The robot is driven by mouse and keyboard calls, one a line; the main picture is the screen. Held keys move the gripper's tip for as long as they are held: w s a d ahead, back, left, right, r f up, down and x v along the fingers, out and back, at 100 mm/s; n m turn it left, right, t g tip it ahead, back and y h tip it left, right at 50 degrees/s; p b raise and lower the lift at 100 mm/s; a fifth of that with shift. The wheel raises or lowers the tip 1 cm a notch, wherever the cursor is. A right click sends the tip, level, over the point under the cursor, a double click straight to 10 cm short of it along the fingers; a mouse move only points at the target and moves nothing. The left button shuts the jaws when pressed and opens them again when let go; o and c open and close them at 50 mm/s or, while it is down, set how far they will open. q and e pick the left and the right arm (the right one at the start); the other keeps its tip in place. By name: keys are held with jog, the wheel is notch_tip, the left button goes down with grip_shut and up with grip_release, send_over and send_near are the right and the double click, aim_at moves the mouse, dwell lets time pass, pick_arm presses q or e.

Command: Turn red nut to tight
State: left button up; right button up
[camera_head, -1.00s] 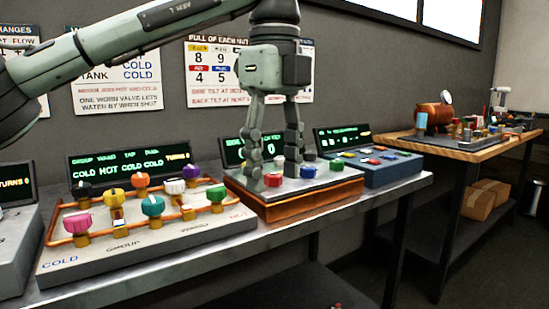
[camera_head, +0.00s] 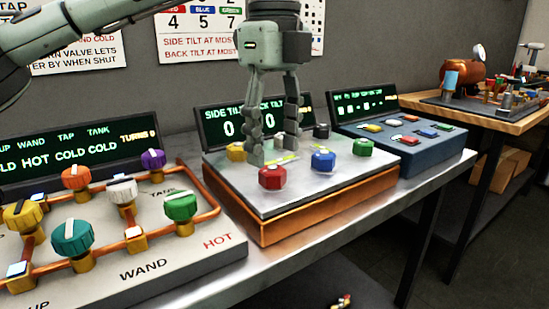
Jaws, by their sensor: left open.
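The red nut (camera_head: 272,177) sits at the front left of a pale plate (camera_head: 292,203) on a copper-coloured base. My left gripper (camera_head: 274,148) points down over the plate, its fingers spread apart and nothing held between them. In the picture its fingertips are just behind and above the red nut. I cannot tell whether they touch it. A blue nut (camera_head: 323,160), a green nut (camera_head: 361,147), a black nut (camera_head: 321,131) and a yellow nut (camera_head: 235,152) are on the same plate. The fingers hide part of the plate's middle. My right gripper is out of view.
A panel with coloured knobs and copper pipes (camera_head: 215,192) stands at left. A blue-grey button box (camera_head: 433,150) stands at right. A wooden bench (camera_head: 490,112) is farther right.

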aim_at(274, 170)
pick_arm(q)
notch_tip(274, 170, down, 3)
jog(key=shift+f, duration=0.25)
jog(key=shift+w, duration=0.1)
jog(key=shift+c, duration=1.3)
jog(key=c, duration=0.9)
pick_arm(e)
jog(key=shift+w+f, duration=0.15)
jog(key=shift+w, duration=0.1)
